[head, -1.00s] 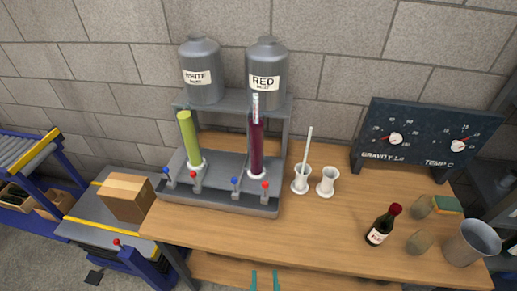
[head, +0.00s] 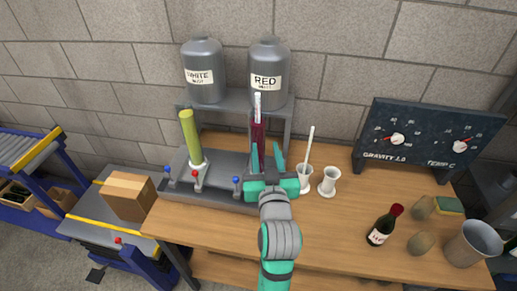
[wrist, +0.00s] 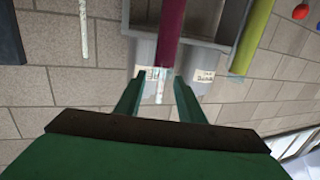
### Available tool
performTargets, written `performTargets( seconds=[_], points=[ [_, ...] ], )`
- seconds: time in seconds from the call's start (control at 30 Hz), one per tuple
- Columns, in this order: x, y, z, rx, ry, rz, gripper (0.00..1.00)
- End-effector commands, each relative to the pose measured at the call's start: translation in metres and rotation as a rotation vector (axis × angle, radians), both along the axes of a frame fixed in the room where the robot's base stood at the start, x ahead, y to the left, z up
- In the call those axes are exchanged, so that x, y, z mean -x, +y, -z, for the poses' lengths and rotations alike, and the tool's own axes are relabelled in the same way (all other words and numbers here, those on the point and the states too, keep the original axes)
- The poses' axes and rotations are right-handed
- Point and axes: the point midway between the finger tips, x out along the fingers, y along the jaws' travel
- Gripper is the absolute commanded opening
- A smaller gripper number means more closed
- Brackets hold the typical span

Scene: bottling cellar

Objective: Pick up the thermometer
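A thin white rod, which looks like the thermometer (head: 308,148), stands slightly tilted in a white cup (head: 304,183) on the bench. It also shows in the wrist view (wrist: 83,30), at the upper left. A second pale marked rod (head: 258,106) sticks out of the dark red tube (head: 257,134). My gripper (head: 267,157) is open and empty, with its fingers in front of the red tube in the head view, left of the thermometer and apart from it. In the wrist view my gripper (wrist: 158,95) has both fingers spread, with the marked rod seen between them.
An empty white cup (head: 329,182) stands just right of the thermometer's cup. A stand (head: 212,184) with levers, a yellow-green tube (head: 191,138) and two grey tanks is at left. A dark dial panel (head: 426,138), wine bottle (head: 382,227) and metal jug (head: 474,246) are at right.

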Motion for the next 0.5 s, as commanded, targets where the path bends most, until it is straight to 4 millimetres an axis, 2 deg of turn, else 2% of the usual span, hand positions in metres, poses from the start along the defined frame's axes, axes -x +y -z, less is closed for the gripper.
performTargets(
  seconds=[0.03, 0.2, 0.37, 0.5],
  points=[
    [-0.006, 0.001, -0.019, -0.002, -0.015, -0.008, 0.35],
    [-0.018, 0.003, -0.057, -0.006, -0.030, -0.029, 0.35],
    [-0.023, 0.004, -0.073, -0.006, -0.035, -0.038, 0.35],
    [-0.038, 0.006, -0.075, -0.006, -0.034, -0.041, 0.35]
  ],
)
